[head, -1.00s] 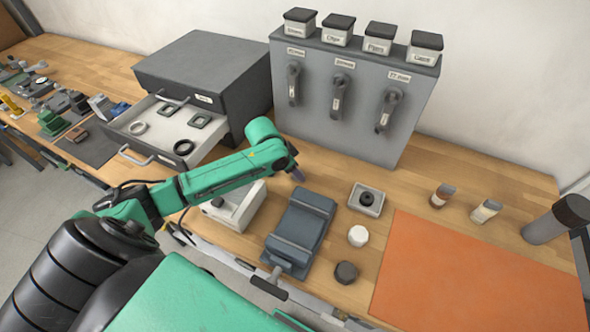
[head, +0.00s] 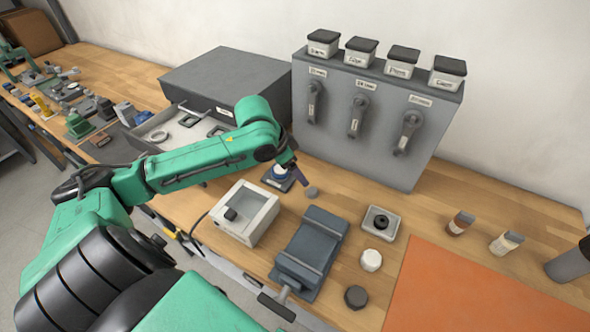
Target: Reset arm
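My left arm is green and comes in from the left in the head view, reaching over the workbench. My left gripper (head: 299,172) shows only as a small dark tip at the end of the arm, mostly hidden by the wrist. I see nothing held, and whether the fingers are open or shut is not clear.
A grey cabinet (head: 240,75) has its drawer (head: 160,125) open behind my arm. A panel with levers (head: 375,125) stands at the back. A white box (head: 240,212), a grey vise-like block (head: 308,250) and a small tray (head: 380,222) stand in front. The orange mat (head: 480,295) is clear.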

